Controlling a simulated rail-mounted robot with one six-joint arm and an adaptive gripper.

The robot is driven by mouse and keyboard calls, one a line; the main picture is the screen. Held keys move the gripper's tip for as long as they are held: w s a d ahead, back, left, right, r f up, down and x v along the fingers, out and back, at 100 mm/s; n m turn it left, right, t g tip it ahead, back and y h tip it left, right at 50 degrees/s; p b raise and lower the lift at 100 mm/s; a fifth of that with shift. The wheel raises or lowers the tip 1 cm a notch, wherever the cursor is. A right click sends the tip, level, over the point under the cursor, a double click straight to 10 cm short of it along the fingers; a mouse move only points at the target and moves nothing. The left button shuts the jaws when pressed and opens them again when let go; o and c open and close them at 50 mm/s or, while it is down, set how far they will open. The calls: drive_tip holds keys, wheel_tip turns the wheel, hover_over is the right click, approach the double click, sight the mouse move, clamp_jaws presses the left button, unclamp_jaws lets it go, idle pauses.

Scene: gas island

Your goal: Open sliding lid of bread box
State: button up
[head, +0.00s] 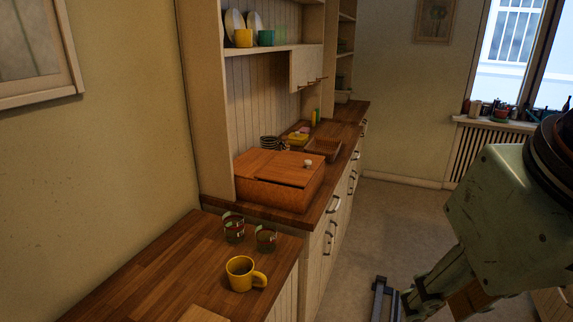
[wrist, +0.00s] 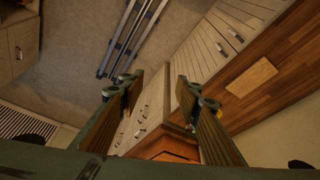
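The bread box (head: 278,197) is a low orange-brown wooden box on the raised counter in the head view. Its flat lid (head: 280,163) covers the top and carries a small white knob (head: 308,163) near the right side. The lid looks closed, though a small gap at its front edge is hard to judge. My gripper (wrist: 160,78) is open and empty in the wrist view, its two wood-coloured fingers wide apart. In the head view it hangs at the lower right over the floor, well apart from the box. An orange wooden corner (wrist: 168,148), apparently the box, shows low in the wrist view.
A yellow mug (head: 240,274) and two glasses (head: 234,228) stand on the lower counter (head: 150,265) in front of the box. A wooden tray (head: 323,149) and small items lie behind it. A shelf (head: 275,50) rises above. The floor right of the drawers is open.

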drive_tip(key=w+d+n+t+p, duration=0.1)
drive_tip(key=w+d+t, duration=0.2)
drive_tip(key=w, duration=1.6)
drive_tip(key=w+d+n+t+p, duration=0.1)
drive_tip(key=w+d+t, duration=0.2)
drive_tip(key=w, duration=1.7)
drive_tip(key=w+a+f+n+t+y, duration=0.1)
drive_tip(key=w+f+n+t, duration=0.15)
drive_tip(key=w, duration=1.15)
drive_tip(key=n+t+y+p, duration=0.1)
drive_tip(key=t+y, duration=0.2)
drive_tip(key=y, duration=0.3)
approach(310, 163)
drive_tip(key=shift+s+d, duration=0.75)
drive_tip(key=shift+d, duration=0.35)
drive_tip(key=shift+s+a+f+y+p, duration=0.2)
drive_tip(key=shift+f+y+p, duration=0.15)
drive_tip(key=shift+y, duration=0.35)
drive_tip(key=shift+w, duration=0.15)
drive_tip(key=shift+r+b+x, duration=0.2)
drive_tip(key=shift+b+x, duration=0.55)
drive_tip(key=shift+x, duration=6.05)
